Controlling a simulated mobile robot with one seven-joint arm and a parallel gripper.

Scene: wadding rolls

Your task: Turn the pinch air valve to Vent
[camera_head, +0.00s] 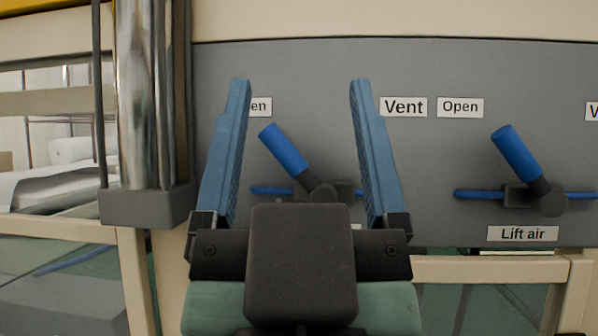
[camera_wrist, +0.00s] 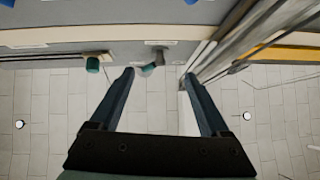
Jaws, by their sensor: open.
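A valve with a blue handle (camera_head: 284,149) sits on the grey panel, and the handle tilts up and left toward a partly hidden label ending in "en" (camera_head: 261,106). A "Vent" label (camera_head: 403,107) is up and right of it. The valve's name plate is mostly hidden behind my gripper, so I cannot read it. My gripper (camera_head: 300,82) is open, with its blue fingers on either side of the handle in the picture. In the wrist view my gripper (camera_wrist: 158,74) is open and the handle (camera_wrist: 148,70) shows near and between the fingertips; contact is not visible.
A second valve (camera_head: 516,153) labelled "Lift air" (camera_head: 522,234) is to the right, its handle tilted up-left toward an "Open" label (camera_head: 460,107). A chrome column (camera_head: 140,95) stands close on the left.

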